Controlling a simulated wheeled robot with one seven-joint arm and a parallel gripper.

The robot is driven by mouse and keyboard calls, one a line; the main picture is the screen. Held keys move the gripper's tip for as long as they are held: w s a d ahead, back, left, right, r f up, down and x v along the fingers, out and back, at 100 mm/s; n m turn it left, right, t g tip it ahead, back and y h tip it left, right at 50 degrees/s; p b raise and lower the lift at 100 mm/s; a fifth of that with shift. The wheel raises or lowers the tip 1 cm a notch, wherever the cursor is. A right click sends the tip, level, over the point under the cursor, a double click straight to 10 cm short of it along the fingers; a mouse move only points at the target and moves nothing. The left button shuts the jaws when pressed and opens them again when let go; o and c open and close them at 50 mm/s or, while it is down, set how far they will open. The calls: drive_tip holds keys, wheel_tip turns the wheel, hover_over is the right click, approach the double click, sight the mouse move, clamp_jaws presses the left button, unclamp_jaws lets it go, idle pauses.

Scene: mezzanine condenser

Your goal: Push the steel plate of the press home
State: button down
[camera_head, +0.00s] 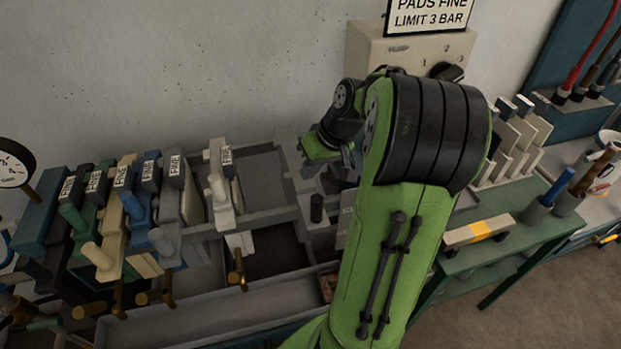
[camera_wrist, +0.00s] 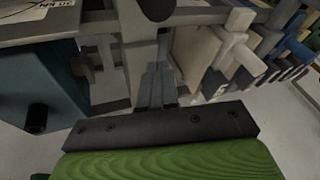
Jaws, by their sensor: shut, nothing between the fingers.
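The press holds a row of coloured plates with FINE labels at the left in the head view. At the row's right end is a pale grey plate (camera_head: 218,170) with a side handle, with a darker grey plate (camera_head: 178,190) to its left. I cannot tell for certain which is the steel one. In the wrist view the nearest pale plate (camera_wrist: 198,48) stands right of my gripper (camera_wrist: 157,76). My gripper is shut and empty, over the press frame and apart from that plate. In the head view my gripper (camera_head: 342,160) is partly hidden by my arm.
The open bay (camera_head: 265,165) of the press lies between the plates and my gripper. A grey trough (camera_head: 215,315) runs along the front. A control box (camera_head: 395,50) is on the wall behind my arm. A green bench (camera_head: 510,235) stands at the right.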

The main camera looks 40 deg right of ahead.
drive_tip(key=s+d+f+m+t+b, duration=0.15)
drive_tip(key=d+f, duration=0.35)
drive_tip(key=d, duration=0.5)
drive_tip(key=a+x, duration=0.1)
drive_tip(key=x, duration=0.8)
drive_tip(key=shift+r+t+y, duration=0.2)
drive_tip(key=shift+t+y, duration=0.1)
drive_tip(key=shift+t, duration=0.05)
drive_tip(key=shift+w+a, duration=0.1)
drive_tip(key=w+a+b, duration=0.3)
drive_tip(key=w+a, duration=0.4)
drive_tip(key=a, duration=0.6)
